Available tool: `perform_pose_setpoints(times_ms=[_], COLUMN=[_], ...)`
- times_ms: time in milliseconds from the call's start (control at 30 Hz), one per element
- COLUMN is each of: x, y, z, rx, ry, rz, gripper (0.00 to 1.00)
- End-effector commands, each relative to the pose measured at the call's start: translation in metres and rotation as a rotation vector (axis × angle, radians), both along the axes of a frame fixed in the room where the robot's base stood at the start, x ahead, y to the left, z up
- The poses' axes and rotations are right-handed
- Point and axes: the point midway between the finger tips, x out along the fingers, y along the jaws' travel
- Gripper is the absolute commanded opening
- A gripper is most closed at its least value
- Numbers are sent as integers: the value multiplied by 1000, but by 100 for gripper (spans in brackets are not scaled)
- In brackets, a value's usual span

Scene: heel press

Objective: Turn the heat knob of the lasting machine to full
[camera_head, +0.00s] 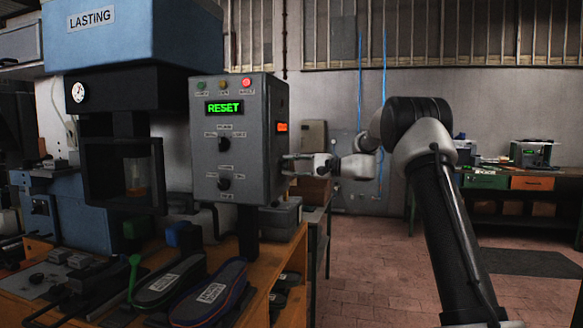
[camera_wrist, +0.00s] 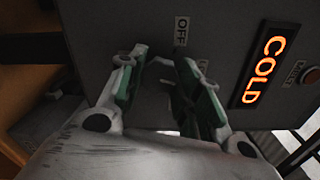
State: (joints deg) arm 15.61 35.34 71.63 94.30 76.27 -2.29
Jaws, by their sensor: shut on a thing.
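The lasting machine (camera_head: 130,40) stands at the left, with a grey control box (camera_head: 203,165) beside it. My gripper (camera_head: 290,164) reaches the box's right side face from the right. In the wrist view its fingers (camera_wrist: 160,66) are closed in at that panel, just below an "OFF" label (camera_wrist: 181,31). They are shut on the heat knob, which is mostly hidden between them, so its pointer cannot be read. An orange display (camera_wrist: 264,64) beside it reads "COLD". The box's front display (camera_head: 224,107) reads "RESET" in green, and the red lamp (camera_head: 246,83) above looks lit.
Two other dark knobs, an upper (camera_head: 224,145) and a lower (camera_head: 224,184), sit on the box's front. A small round button (camera_wrist: 311,75) is near the COLD display. Shoe soles (camera_head: 210,292) lie on the wooden bench below. The floor at the right is open.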

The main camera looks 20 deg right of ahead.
Motion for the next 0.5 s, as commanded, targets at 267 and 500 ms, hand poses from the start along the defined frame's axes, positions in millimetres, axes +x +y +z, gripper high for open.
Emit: perform_pose_setpoints(times_ms=[267,500], x=[0,0], y=[-1,-1], z=[-1,-1], rx=[128,230], ry=[225,402], rz=[-2,-3], gripper=[10,10])
